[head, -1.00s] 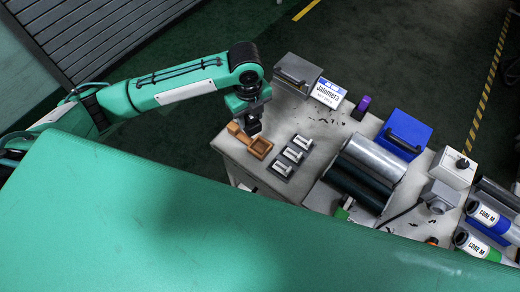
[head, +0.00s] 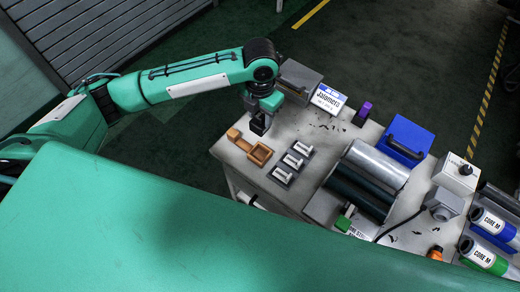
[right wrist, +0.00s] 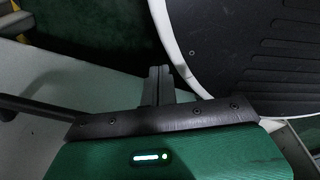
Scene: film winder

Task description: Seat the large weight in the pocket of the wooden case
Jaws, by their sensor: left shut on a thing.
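The wooden case (head: 249,145) is a small orange-brown piece near the left end of the bench, with a square pocket at its right and a raised block at its left. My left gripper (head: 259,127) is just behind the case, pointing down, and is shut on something. What it holds is mostly hidden by the dark fingers; I take it to be the large weight, but its shape does not show. In the right wrist view my right gripper (right wrist: 158,86) has its two fingers close together with nothing seen between them, away from the case.
Several silver pieces in grey holders (head: 283,177) stand right of the case. A grey box (head: 300,78), a name sign (head: 328,98) and a purple object (head: 362,113) are behind. A large roller (head: 372,165) and a blue box (head: 405,143) lie farther right.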

